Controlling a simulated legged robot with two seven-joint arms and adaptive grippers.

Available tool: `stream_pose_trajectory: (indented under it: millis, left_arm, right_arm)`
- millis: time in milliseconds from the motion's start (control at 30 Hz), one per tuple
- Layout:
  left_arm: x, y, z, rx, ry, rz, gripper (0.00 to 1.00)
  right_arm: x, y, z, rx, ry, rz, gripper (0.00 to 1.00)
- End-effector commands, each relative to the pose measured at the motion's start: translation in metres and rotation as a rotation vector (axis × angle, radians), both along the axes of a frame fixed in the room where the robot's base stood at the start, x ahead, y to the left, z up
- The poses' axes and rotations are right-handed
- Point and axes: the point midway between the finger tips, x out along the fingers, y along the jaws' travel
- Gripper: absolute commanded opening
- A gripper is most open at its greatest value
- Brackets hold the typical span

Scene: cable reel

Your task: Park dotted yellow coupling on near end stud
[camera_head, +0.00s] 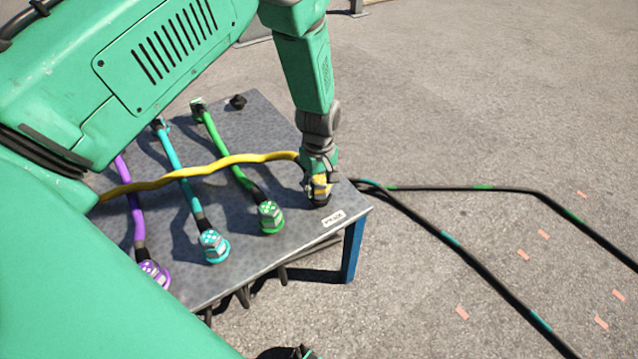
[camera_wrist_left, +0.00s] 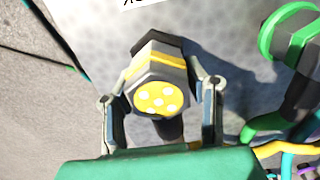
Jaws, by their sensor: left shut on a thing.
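The dotted yellow coupling (camera_head: 320,187) is at the table's right corner, beside a white label (camera_head: 333,218). In the left wrist view its yellow face with several white dots (camera_wrist_left: 157,98) points toward the camera, above a grey hex body with a yellow band. My left gripper (camera_head: 318,178) is shut on it, one finger on each side; it also shows in the left wrist view (camera_wrist_left: 161,110). A black part (camera_wrist_left: 153,45) shows at the coupling's far side. The near end stud is not clearly seen; I cannot tell whether the coupling sits on it.
Green (camera_head: 270,217), cyan (camera_head: 213,245) and purple (camera_head: 154,272) couplings stand along the table's (camera_head: 250,270) front edge. The yellow cable (camera_head: 235,160) crosses over their cables. A black knob (camera_head: 237,101) is at the far edge. Black cables (camera_head: 455,245) lie on the ground at right.

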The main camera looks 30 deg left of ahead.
Motion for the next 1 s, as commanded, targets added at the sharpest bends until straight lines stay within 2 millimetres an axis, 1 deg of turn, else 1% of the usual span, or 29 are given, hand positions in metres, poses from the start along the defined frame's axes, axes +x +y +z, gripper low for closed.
stream_pose_trajectory:
  millis: [467, 500, 533, 567, 867, 967, 1000]
  left_arm:
    - [0.001, 0.0, -0.008, 0.0, -0.002, 0.0, 0.05]
    - [0.001, 0.0, -0.008, 0.0, -0.002, 0.0, 0.47]
    - [0.001, 0.0, -0.007, 0.0, -0.002, 0.0, 0.57]
    - [0.001, 0.0, -0.007, 0.0, -0.002, 0.0, 0.64]
    - [0.0, 0.0, -0.007, 0.0, 0.0, 0.0, 0.64]
    - [0.001, 0.0, -0.002, 0.001, -0.001, 0.0, 0.64]
    - [0.001, 0.0, 0.003, 0.0, -0.002, 0.0, 0.64]
  right_arm:
    - [0.0, 0.0, -0.004, 0.0, 0.0, 0.0, 0.4]
    - [0.0, 0.0, -0.004, 0.0, 0.0, 0.0, 0.4]
    - [0.0, 0.0, -0.004, 0.0, 0.0, 0.0, 0.4]
    - [0.0, 0.0, -0.004, 0.0, 0.0, 0.0, 0.4]
    - [0.0, 0.0, -0.004, 0.0, -0.001, 0.0, 0.4]
    - [-0.002, 0.0, -0.003, 0.0, -0.002, 0.0, 0.4]
    - [-0.002, 0.0, -0.003, 0.0, -0.003, 0.0, 0.4]
